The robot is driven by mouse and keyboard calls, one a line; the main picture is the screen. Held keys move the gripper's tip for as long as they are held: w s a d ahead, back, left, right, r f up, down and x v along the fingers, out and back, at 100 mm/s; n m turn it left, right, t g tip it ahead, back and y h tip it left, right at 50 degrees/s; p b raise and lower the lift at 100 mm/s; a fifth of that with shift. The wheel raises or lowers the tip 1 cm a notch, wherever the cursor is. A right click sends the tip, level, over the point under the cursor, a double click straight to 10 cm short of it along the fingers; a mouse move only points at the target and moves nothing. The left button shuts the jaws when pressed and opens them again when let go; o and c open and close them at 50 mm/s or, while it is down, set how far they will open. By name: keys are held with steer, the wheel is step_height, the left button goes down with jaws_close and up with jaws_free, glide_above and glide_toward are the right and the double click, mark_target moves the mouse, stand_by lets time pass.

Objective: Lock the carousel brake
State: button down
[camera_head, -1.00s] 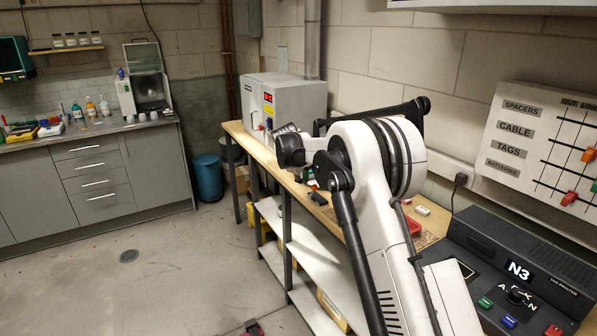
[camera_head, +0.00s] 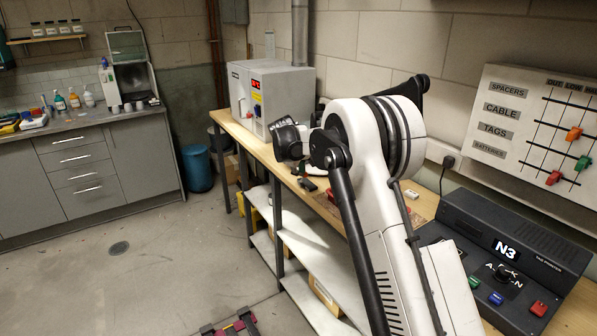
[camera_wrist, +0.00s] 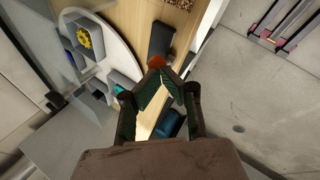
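In the wrist view a round grey-white carousel (camera_wrist: 117,27) with open pockets lies at the upper left; one pocket holds a yellow ring-shaped part (camera_wrist: 84,38). Beside it on the wooden bench is a black block-like part (camera_wrist: 163,36), with an orange-red knob (camera_wrist: 157,62) at its near end. Whether this is the brake I cannot tell. My gripper (camera_wrist: 167,76) points at the knob. Its dark green fingers converge just short of the knob or at it; contact is unclear. In the head view my own arm hides the fingers and most of the carousel area.
The wooden bench (camera_head: 245,136) runs along the wall, with a grey box machine (camera_head: 275,90) at its far end and a black N3 printer (camera_head: 510,240) at the near right. A slider board (camera_head: 500,120) hangs above. Open floor (camera_head: 150,275) lies left of the bench.

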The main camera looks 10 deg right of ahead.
steer(key=shift+w+d, duration=0.1)
steer(key=shift+w, duration=0.05)
steer(key=s+a+r, duration=0.2)
steer(key=a+r, duration=0.5)
steer(key=r, duration=0.4)
steer(key=w+d+r+m+y+p, duration=0.25)
steer(key=d+m+y+p, duration=0.2)
steer(key=d, duration=0.25)
steer(key=shift+n+y, duration=0.35)
steer(key=shift+n, duration=0.1)
steer(key=x, duration=0.3)
steer(key=s+p+x, duration=0.1)
steer(key=x, duration=0.3)
steer(key=d+f+x, duration=0.1)
steer(key=x, duration=0.3)
steer(key=shift+s+f, duration=0.2)
steer(key=shift+s, duration=0.05)
steer(key=shift+s+d+f, duration=0.3)
steer(key=shift+s+f, duration=0.2)
steer(key=shift+f, duration=0.05)
